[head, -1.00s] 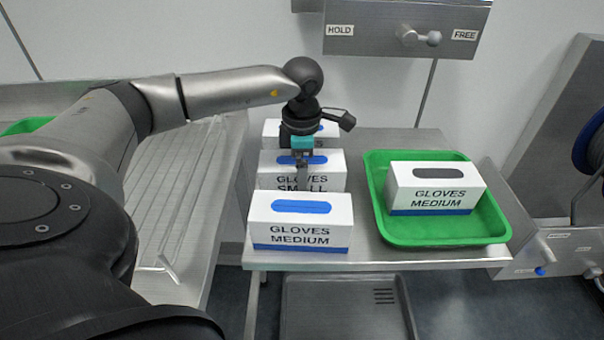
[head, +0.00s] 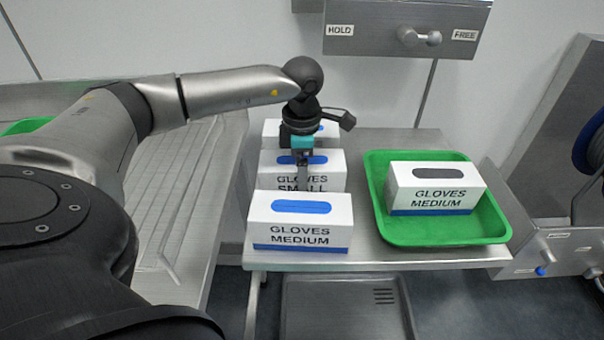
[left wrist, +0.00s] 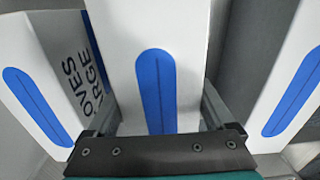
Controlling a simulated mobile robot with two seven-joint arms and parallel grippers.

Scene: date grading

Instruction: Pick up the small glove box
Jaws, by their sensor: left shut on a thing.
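The small glove box (head: 330,172) is white with a blue oval slot and the word SMALL. It is the middle box of a row of three on the steel table, its lower front hidden by the nearer box. My left gripper (head: 302,180) comes down over it from above and is shut on it. In the left wrist view the small box (left wrist: 158,60) stands between the two fingers, its blue slot facing the camera. It appears to rest upright in its place in the row. My right gripper is not in view.
A medium glove box (head: 300,235) stands just in front, and another glove box (head: 272,128), marked LARGE in the wrist view (left wrist: 50,80), stands behind. A green tray (head: 440,238) to the right holds another medium box (head: 435,187). A HOLD/FREE lever panel (head: 405,28) is on the wall.

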